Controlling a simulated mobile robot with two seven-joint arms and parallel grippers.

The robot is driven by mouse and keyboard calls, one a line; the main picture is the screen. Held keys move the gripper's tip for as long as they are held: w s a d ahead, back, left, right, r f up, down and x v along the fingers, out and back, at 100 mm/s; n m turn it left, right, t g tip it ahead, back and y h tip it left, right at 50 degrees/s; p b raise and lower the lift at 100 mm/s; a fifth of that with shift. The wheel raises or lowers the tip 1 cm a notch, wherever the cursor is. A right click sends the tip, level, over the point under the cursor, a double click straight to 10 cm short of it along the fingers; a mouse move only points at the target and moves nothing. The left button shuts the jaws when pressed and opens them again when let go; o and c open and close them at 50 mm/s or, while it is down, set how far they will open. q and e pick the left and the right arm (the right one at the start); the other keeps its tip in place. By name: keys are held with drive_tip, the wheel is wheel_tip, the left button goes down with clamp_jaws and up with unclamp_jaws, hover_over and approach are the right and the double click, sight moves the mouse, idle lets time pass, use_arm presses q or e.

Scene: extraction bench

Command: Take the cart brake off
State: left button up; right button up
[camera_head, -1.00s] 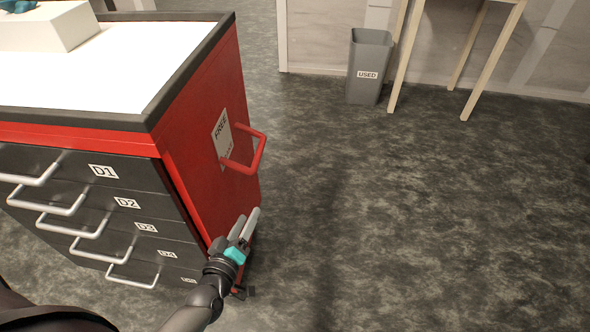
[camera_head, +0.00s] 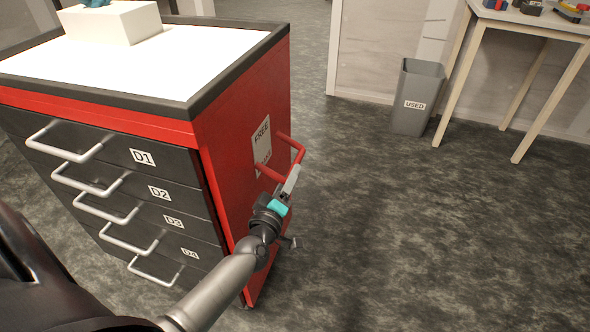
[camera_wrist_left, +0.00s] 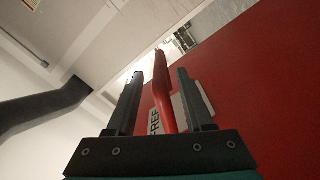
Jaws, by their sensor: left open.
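The red cart has a red lever-like handle (camera_head: 298,150) on its right side, beside a white label (camera_head: 262,146) that reads FREE at its top; its lower text is partly hidden. My left gripper (camera_head: 291,181) is open at the lower part of this handle in the head view. In the left wrist view the red bar (camera_wrist_left: 163,85) runs between my two spread fingers (camera_wrist_left: 162,98), with gaps on both sides. The label (camera_wrist_left: 156,122) is partly hidden there behind the bar. My right gripper is not in view.
The cart's white top (camera_head: 150,62) carries a white block (camera_head: 110,22) with a teal object on it. Drawers with metal pulls face front. A grey USED bin (camera_head: 416,98) and a wooden-legged table (camera_head: 540,27) stand at the back right. The floor right of the cart is clear.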

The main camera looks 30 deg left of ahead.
use_arm(q)
drive_tip(key=shift+b+x, duration=0.65)
drive_tip(key=shift+x, duration=1.8)
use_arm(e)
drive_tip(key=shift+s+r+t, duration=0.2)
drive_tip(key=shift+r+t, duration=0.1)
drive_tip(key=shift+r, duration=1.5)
use_arm(q)
clamp_jaws()
